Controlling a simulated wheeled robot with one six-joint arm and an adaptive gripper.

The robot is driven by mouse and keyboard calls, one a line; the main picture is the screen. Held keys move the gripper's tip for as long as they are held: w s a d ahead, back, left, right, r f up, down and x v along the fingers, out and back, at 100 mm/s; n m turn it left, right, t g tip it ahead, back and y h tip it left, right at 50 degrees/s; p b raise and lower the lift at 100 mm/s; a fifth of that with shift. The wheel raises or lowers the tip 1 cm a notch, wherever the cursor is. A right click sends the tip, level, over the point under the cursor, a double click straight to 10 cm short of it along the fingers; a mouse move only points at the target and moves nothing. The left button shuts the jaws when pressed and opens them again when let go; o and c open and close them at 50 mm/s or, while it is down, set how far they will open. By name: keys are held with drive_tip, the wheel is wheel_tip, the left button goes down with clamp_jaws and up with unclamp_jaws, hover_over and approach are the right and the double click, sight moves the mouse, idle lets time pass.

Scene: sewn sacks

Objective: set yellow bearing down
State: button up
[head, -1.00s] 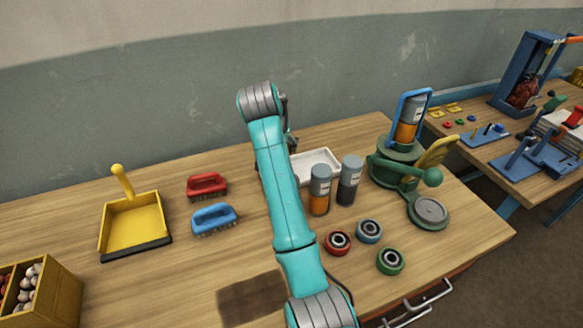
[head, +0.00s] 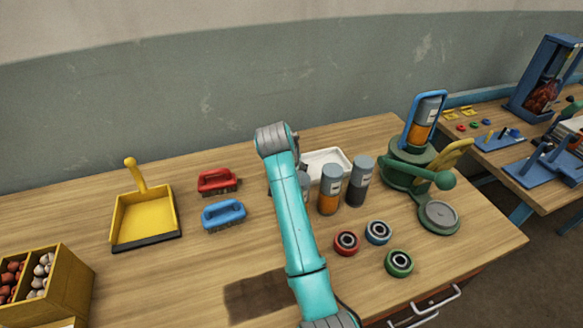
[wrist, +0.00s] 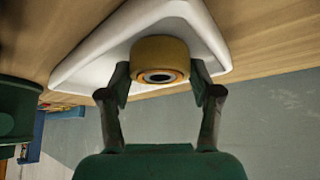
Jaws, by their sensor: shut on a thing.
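In the wrist view my gripper (wrist: 160,82) is shut on the yellow bearing (wrist: 160,54), a short cylinder with a dark centre, one finger on each side. The bearing is in front of the white tray (wrist: 82,68); whether it touches the tray I cannot tell. In the head view the white tray (head: 337,157) lies toward the back of the bench, partly behind my arm and the canisters. My gripper and the yellow bearing are hidden behind my arm there.
Canisters (head: 330,190) stand right of my arm. Red (head: 346,243), blue (head: 378,232) and green (head: 399,263) bearings lie nearer the front. A green press (head: 405,168) stands at right. Red (head: 218,181) and blue (head: 223,215) brushes and a yellow dustpan (head: 145,215) lie left.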

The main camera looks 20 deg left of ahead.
drive_tip(key=shift+f, duration=0.1)
drive_tip(key=o, duration=1.6)
drive_tip(key=shift+r, duration=0.2)
drive_tip(key=v, duration=1.2)
